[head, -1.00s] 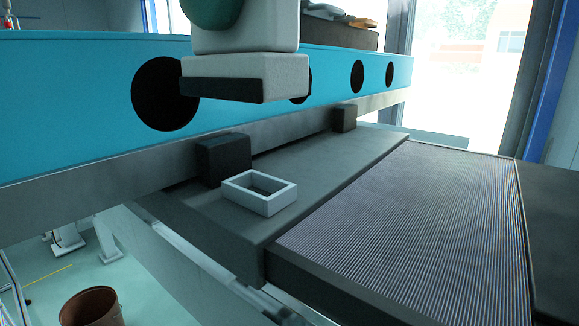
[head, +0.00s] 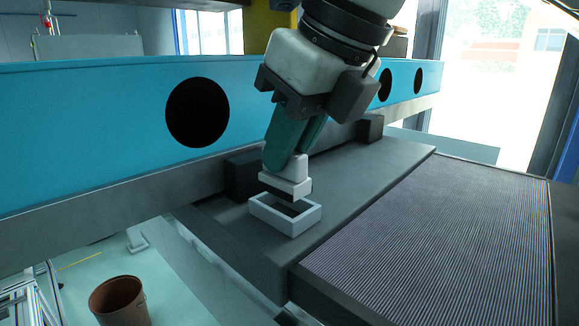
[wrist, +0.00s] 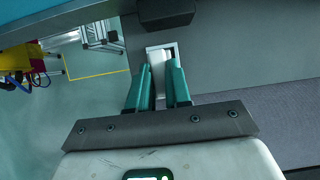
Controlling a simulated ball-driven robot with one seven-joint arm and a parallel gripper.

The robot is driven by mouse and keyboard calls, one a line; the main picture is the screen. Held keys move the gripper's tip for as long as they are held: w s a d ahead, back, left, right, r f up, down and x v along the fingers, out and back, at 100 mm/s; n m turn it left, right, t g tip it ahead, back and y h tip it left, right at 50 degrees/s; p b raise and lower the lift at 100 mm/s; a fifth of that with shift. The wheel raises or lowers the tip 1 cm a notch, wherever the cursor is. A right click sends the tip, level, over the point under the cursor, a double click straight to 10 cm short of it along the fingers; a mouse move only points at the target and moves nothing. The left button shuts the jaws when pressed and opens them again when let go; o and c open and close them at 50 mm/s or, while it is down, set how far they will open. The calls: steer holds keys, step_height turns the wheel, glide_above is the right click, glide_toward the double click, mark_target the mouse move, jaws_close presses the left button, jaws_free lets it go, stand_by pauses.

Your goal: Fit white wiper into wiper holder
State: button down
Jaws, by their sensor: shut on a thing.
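The white wiper (head: 287,183) has a small block on top and a wider base with a dark underside. My gripper (head: 290,160), with teal fingers, is shut on its top block from above. The wiper holder (head: 300,225) is a white open rectangular frame on the grey ledge. The wiper hangs just above the holder, over its back part, and a gap shows below it at the front. In the wrist view, the wiper (wrist: 159,85) shows between my two fingers (wrist: 157,78), and the holder (wrist: 149,51) is partly hidden beyond them.
A dark block (head: 243,174) stands right behind the holder, and another (head: 370,127) stands farther along the ledge (head: 340,185). A blue beam (head: 90,120) with round holes runs behind. A ribbed grey surface (head: 430,230) lies to the right. A brown bin (head: 118,300) is on the floor.

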mark_target(290, 175)
steer(key=shift+w+f+p, duration=0.2)
steer(key=shift+f+p, duration=0.15)
steer(key=shift+f, duration=1.4)
steer(key=shift+f, duration=0.15)
steer(key=c, duration=1.1)
jaws_free()
steer(key=shift+o, duration=0.2)
steer(key=b+v, duration=0.1)
steer(key=v, duration=1.1)
steer(key=shift+s, duration=0.1)
